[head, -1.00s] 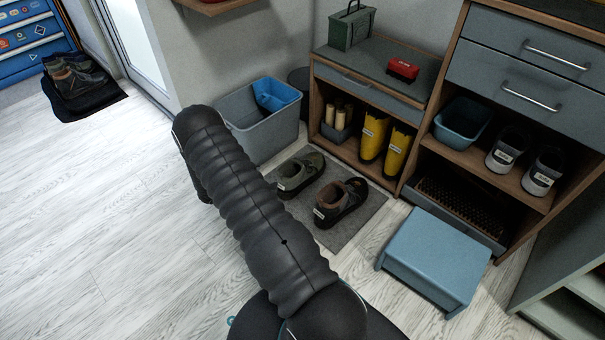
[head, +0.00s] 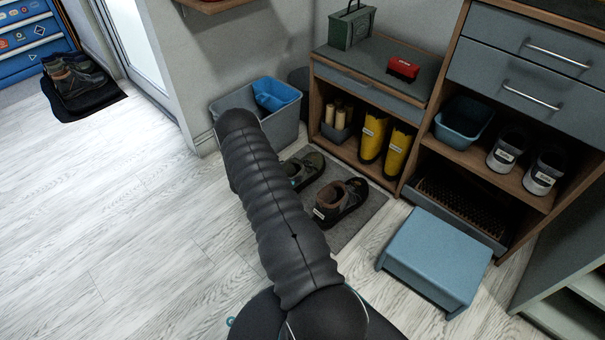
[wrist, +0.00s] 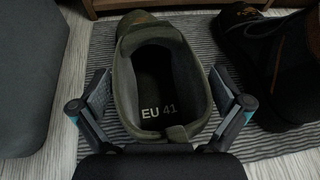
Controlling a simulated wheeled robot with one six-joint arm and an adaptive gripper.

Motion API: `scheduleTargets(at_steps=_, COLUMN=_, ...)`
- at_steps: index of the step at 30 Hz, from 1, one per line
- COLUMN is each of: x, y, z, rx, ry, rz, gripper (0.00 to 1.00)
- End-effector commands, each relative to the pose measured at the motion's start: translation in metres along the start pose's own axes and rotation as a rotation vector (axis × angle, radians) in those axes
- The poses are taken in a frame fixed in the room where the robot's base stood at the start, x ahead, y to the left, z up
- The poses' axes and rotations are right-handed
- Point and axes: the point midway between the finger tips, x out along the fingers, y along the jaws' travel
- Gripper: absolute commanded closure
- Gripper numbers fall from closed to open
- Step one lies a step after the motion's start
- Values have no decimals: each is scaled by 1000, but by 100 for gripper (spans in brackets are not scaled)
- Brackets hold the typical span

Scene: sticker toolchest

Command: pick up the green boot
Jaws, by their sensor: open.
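My gripper (wrist: 160,110) is open, with one finger on each side of the boot's heel end. I cannot tell whether either finger touches it. In the head view my arm partly covers the green boot (head: 312,165), and the gripper itself is hidden behind the arm.
A dark brown boot (head: 341,201) stands to the right on the same grey mat (head: 372,212). A grey bin (head: 285,128) is behind. A blue step stool (head: 436,252) is at the right. Yellow boots (head: 384,145) stand in the cabinet.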

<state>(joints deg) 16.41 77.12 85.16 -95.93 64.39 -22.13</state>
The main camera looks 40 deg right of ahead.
Motion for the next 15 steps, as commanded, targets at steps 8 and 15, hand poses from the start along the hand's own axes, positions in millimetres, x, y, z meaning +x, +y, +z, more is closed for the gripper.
scheduleTargets(at_steps=8, x=4, y=0, z=0, rx=0, ry=0, rz=1, gripper=5)
scheduleTargets(at_steps=15, x=4, y=0, z=0, rx=0, ry=0, rz=0, gripper=65)
